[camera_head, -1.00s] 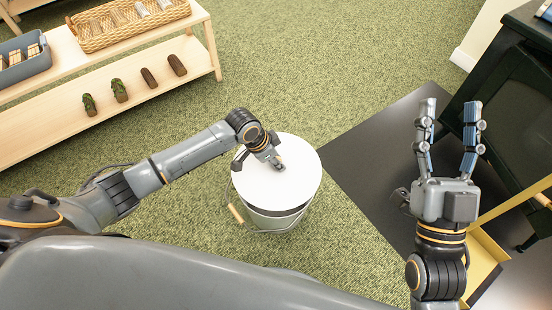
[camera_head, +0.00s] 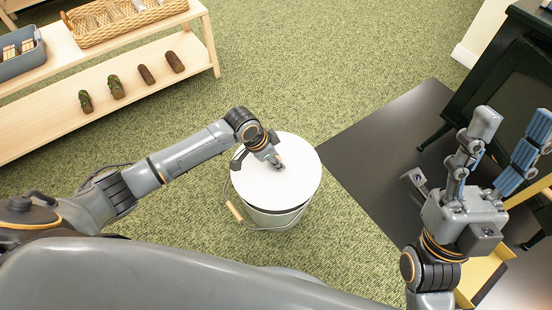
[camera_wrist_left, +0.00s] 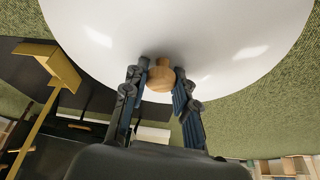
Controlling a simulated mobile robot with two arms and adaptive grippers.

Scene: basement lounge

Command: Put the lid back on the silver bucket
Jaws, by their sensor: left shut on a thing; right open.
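The white lid (camera_head: 262,184) lies over the top of the silver bucket (camera_head: 272,218) in the middle of the head view. It looks about level and covers the bucket's opening. I cannot tell whether its rim is seated or slightly raised. My left gripper (camera_head: 280,164) is above the lid's middle. In the left wrist view the left gripper (camera_wrist_left: 160,82) is shut on the lid's round wooden knob (camera_wrist_left: 161,74), with the white lid (camera_wrist_left: 200,35) behind it. My right gripper (camera_head: 514,130) is open and empty at the right, away from the bucket.
The bucket's wire handle with a wooden grip (camera_head: 234,211) hangs down on its left side. A black mat (camera_head: 375,150) lies right of the bucket, by a dark stove-like unit (camera_head: 500,90). A wooden shelf (camera_head: 150,60) stands upper left. Green carpet around the bucket is clear.

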